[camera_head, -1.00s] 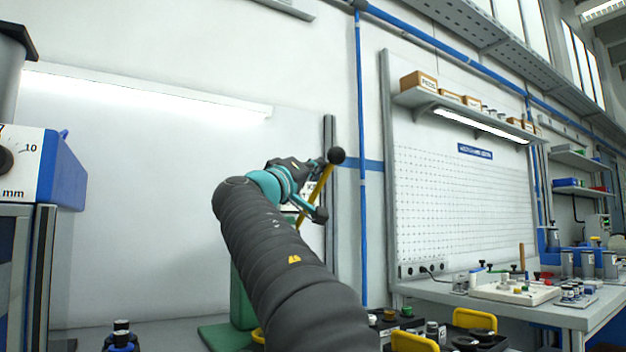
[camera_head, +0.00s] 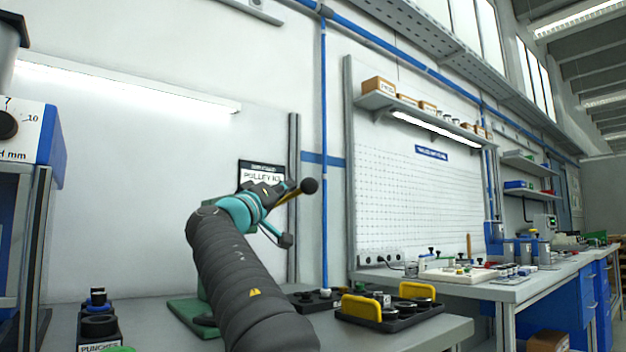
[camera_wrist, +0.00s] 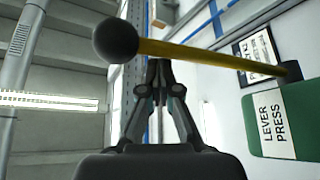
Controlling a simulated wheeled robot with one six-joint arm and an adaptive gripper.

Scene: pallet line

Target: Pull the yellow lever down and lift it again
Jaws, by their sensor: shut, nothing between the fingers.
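The yellow lever (camera_head: 290,196) with its black ball knob (camera_head: 309,185) slopes up to the right beside my gripper (camera_head: 272,190) in the head view. In the wrist view the lever (camera_wrist: 210,55) crosses above my gripper's fingertips (camera_wrist: 158,66), with the knob (camera_wrist: 115,40) at upper left. The fingers are shut with nothing between them. They are very close to the lever; I cannot tell if they touch it. The green lever press (camera_wrist: 297,100) is labelled at right in the wrist view. In the head view its base (camera_head: 188,312) shows, and my arm hides much of its body.
A black tray with yellow handles (camera_head: 362,307) is right of my arm on the bench. Dark punches (camera_head: 98,325) stand at left. A framed sign (camera_head: 262,165) hangs behind the lever. A second bench (camera_head: 500,290) stands at right.

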